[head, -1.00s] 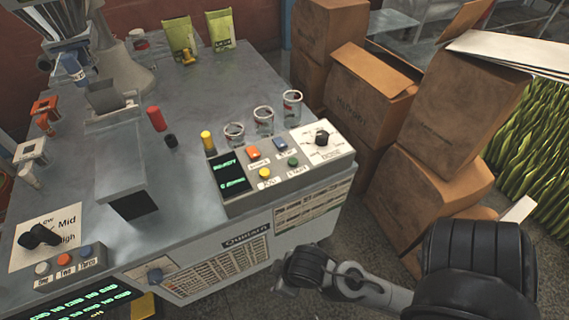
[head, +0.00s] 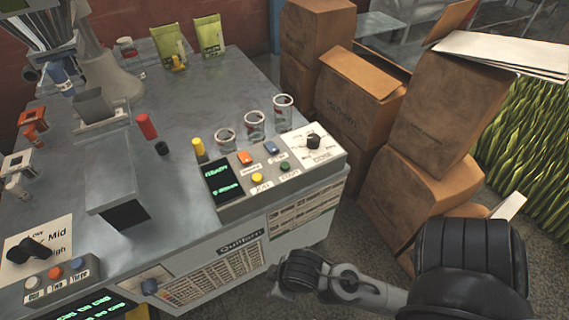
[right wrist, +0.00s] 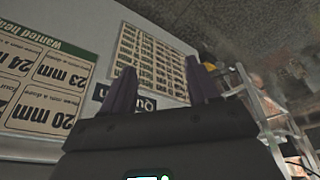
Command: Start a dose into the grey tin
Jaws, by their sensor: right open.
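The filler's control panel (head: 278,178) sits on the grey bench. It carries a small dark display (head: 223,181) with green text, an orange button (head: 244,158), a blue button (head: 271,147), a yellow button (head: 257,179), a green button (head: 285,167) and a black dial (head: 313,142). Their labels are too small to read surely. I cannot make out the grey tin for certain. My right arm comes in at the lower right, its wrist low in front of the bench. In the right wrist view my right gripper (right wrist: 160,86) is open and empty, facing the bench front. My left gripper is out of view.
Three glass jars (head: 254,125) stand behind the panel. A red cylinder (head: 147,127) and a yellow one (head: 198,149) stand on the bench. A second button box (head: 63,281) is at the lower left. Cardboard boxes (head: 360,95) crowd the right side.

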